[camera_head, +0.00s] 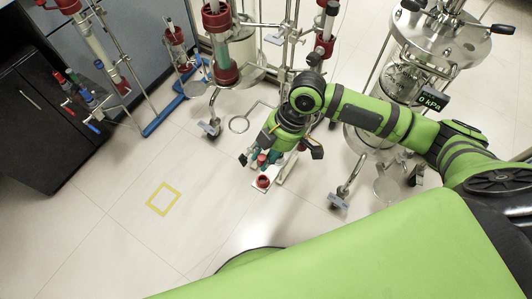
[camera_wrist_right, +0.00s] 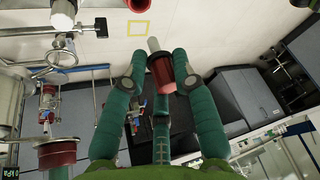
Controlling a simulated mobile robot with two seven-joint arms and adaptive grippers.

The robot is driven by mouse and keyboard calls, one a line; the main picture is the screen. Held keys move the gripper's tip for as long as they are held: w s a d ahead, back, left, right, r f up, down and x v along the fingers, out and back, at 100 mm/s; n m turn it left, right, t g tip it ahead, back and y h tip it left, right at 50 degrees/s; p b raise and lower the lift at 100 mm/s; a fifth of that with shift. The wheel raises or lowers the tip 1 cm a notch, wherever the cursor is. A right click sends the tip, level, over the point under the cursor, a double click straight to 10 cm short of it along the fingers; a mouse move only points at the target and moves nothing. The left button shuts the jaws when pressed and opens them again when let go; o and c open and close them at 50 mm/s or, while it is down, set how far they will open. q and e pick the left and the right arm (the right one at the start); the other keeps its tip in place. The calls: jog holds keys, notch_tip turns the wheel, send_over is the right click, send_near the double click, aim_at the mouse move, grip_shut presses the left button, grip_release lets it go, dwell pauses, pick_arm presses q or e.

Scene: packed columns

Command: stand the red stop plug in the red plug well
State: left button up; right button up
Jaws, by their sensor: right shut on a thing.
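My right gripper (camera_head: 262,163) has green fingers and is low over the middle of the floor. It is shut on the red stop plug (camera_head: 262,157). In the right wrist view the plug (camera_wrist_right: 161,75) is a red cylinder with a pale end, between the fingertips (camera_wrist_right: 155,82) and tilted in the picture. A red round well (camera_head: 263,182), apparently the red plug well, is on a pale stand just below the gripper in the head view. A red rim at the top edge of the right wrist view (camera_wrist_right: 140,5) may be the same well. My left gripper is not in view.
Glass columns with red fittings (camera_head: 220,45) stand behind, on metal frames. A steel vessel (camera_head: 445,40) with a 0 kPa display (camera_head: 432,98) is at right. A dark cabinet (camera_head: 35,120) is at left. The floor around the yellow square (camera_head: 164,199) is clear.

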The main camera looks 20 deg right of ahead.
jog(key=shift+r+p, duration=0.15)
jog(key=shift+p, duration=0.45)
jog(key=shift+f+b, duration=0.45)
jog(key=shift+f, duration=0.35)
notch_tip(320, 180, down, 4)
jog(key=shift+f+b, duration=0.15)
jog(key=shift+b, duration=0.95)
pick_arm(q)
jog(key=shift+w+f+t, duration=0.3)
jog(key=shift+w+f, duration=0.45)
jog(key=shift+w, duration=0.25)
pick_arm(e)
jog(key=shift+f, duration=0.1)
pick_arm(q)
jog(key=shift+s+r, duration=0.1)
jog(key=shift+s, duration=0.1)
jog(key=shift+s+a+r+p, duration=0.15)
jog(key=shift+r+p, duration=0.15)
jog(key=shift+p, duration=0.15)
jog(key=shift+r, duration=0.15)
